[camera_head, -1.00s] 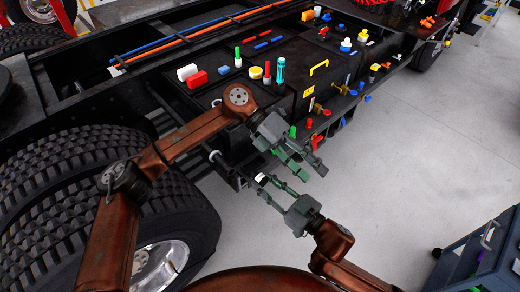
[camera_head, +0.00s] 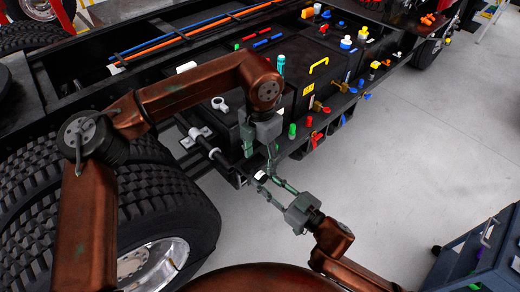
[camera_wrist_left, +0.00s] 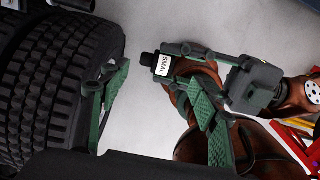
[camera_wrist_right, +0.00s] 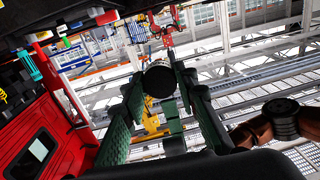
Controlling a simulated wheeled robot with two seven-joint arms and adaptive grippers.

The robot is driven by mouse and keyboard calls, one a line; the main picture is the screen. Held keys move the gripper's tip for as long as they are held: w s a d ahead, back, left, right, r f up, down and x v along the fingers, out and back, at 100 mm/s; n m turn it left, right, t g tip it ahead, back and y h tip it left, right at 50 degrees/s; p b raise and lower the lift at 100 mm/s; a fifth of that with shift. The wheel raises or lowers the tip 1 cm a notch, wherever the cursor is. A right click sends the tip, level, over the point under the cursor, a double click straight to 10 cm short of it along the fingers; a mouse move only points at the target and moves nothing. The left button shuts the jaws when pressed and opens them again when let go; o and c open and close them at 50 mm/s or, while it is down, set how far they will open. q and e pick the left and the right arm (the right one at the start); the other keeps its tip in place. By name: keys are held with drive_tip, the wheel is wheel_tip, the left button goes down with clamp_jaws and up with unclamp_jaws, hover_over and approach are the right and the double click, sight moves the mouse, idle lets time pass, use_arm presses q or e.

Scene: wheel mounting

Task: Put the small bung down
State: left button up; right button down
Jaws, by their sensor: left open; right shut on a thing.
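The small bung (camera_head: 261,177) is a short black plug with a white label. My right gripper (camera_head: 266,183) is shut on it and holds it in the air beside the truck frame. In the left wrist view the bung (camera_wrist_left: 163,65) shows its label, partly readable as "SMA", and a black end sticking out past the fingers. In the right wrist view its round dark end (camera_wrist_right: 160,80) sits between the fingertips. My left gripper (camera_head: 260,158) is open and empty, pointing down close above the bung. In the left wrist view its fingers (camera_wrist_left: 160,95) are spread wide.
A big tyre (camera_head: 160,205) stands at the left. The black chassis box (camera_head: 315,75) carries several coloured caps and handles. A grey rod (camera_head: 205,145) juts out beside my left gripper. A blue cart (camera_head: 480,255) stands lower right; the grey floor (camera_head: 400,150) between is clear.

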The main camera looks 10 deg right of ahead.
sight(260, 173)
use_arm(q)
wheel_tip(260, 173, down, 7)
drive_tip(key=shift+f, duration=0.2)
drive_tip(key=shift+c, duration=0.7)
drive_tip(key=shift+s+d, duration=0.1)
drive_tip(key=shift+s, duration=0.05)
drive_tip(key=c, duration=1)
use_arm(e)
drive_tip(key=c, duration=1.9)
unclamp_jaws()
drive_tip(key=o, duration=0.4)
drive_tip(key=shift+o, duration=0.2)
